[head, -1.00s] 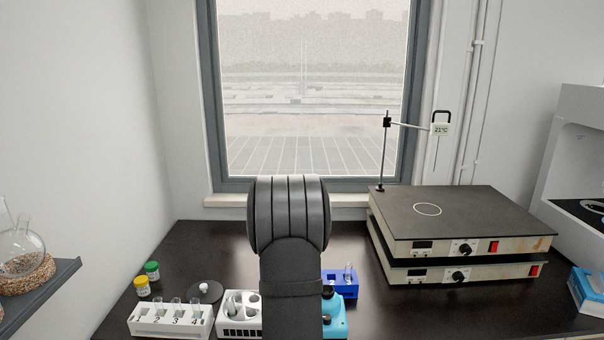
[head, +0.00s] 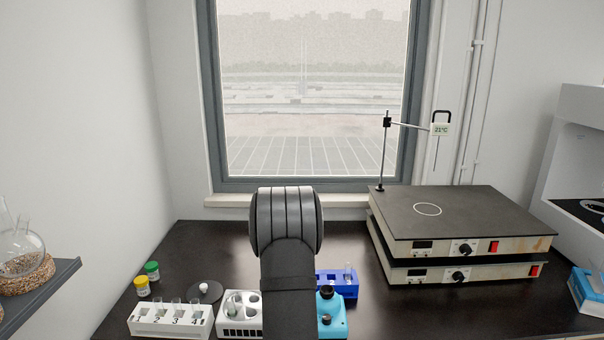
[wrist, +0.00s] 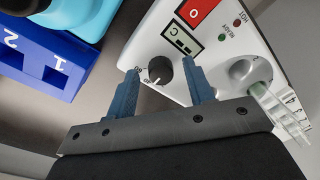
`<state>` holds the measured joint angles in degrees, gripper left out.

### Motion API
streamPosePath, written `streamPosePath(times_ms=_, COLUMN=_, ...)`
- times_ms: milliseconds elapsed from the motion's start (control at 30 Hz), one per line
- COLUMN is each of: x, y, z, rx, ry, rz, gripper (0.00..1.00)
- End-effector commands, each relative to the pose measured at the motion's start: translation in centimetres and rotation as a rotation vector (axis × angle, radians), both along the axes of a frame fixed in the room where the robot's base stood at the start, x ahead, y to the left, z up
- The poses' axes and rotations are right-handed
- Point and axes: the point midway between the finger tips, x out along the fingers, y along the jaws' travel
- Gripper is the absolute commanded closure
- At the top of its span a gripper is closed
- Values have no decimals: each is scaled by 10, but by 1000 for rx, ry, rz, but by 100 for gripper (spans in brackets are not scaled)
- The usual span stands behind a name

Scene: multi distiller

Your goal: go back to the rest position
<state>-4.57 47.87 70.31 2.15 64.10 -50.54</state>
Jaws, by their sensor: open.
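The fingertips are in front of a white device (wrist: 145,50) with a dark knob, a red switch and a small display. I cannot tell whether they touch it. In the head view my arm stands in the middle of the picture and my gripper is hidden. The white device (head: 229,332) shows there just left of my arm, with a tube in one of its holes.
A white numbered rack (head: 150,325) with tubes is at left, near two capped jars (head: 147,278). Stacked hotplates (head: 460,225) stand at right. Open bench lies behind my arm.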

Motion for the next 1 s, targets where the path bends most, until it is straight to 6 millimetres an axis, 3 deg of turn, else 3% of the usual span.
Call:
streamPosePath(times_ms=500, x=1, y=0, z=0, rx=1, ry=1, rz=432, gripper=52)
streamPosePath(times_ms=800, x=4, y=0, z=55, rx=0, ry=-3, rz=434, gripper=52)
streamPosePath(times_ms=1000, x=5, y=-1, z=72, rx=0, ry=-1, rz=432, gripper=52)
